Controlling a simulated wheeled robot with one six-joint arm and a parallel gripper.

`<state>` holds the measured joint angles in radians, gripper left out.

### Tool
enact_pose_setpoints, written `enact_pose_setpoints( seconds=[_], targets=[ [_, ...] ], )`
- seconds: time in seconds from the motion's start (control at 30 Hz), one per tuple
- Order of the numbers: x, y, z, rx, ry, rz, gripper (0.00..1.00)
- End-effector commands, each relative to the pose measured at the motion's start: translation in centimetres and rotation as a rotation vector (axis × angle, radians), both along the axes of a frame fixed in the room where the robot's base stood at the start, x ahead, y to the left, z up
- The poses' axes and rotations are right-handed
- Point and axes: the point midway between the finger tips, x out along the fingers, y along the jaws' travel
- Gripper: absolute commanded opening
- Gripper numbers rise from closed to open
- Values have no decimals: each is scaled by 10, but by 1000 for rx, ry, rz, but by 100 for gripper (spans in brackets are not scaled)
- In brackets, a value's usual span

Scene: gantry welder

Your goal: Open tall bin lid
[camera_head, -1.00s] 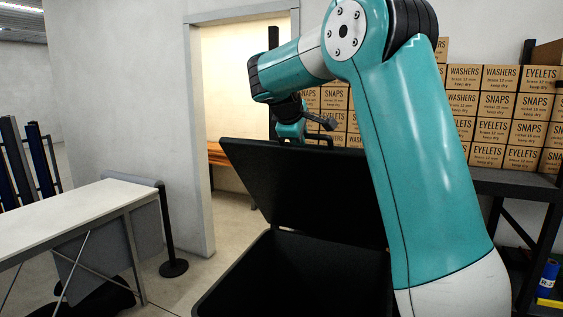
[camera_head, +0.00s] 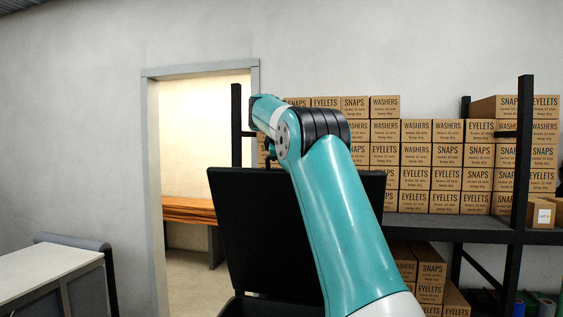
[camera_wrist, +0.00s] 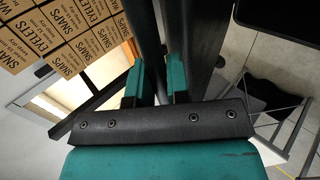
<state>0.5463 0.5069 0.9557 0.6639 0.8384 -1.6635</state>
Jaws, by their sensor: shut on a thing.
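The tall bin's black lid (camera_head: 255,225) stands raised, close to upright, in the head view. The black bin body (camera_head: 262,307) shows only as a sliver at the bottom edge, below the lid. My arm crosses in front of the lid's right part. In the wrist view my gripper (camera_wrist: 157,64) has its two teal fingers on either side of a dark bar, shut on what looks like the lid's handle. The lid's dark panel (camera_wrist: 203,45) runs beside the fingers there. The grip itself is hardly visible in the head view.
Shelves (camera_head: 455,229) with stacked cardboard boxes (camera_head: 415,155) stand behind and right of the lid. A doorway (camera_head: 190,130) opens at the back left, with a wooden bench (camera_head: 188,209) beyond it. A white table (camera_head: 45,275) stands at the lower left.

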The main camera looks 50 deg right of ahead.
Motion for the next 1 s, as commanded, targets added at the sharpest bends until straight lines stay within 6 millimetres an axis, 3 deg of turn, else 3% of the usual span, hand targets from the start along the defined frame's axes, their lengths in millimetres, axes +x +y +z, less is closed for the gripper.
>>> enact_pose_setpoints(
  seconds=[0.3,0.33,0.43,0.77,1.0],
  targets=[
    [2,0,0,-1,3,11,0],
    [2,0,0,-1,3,11,19],
    [1,0,0,0,3,8,41],
    [0,2,3,-1,0,4,41],
    [-11,30,33,-3,-4,7,41]
  ],
)
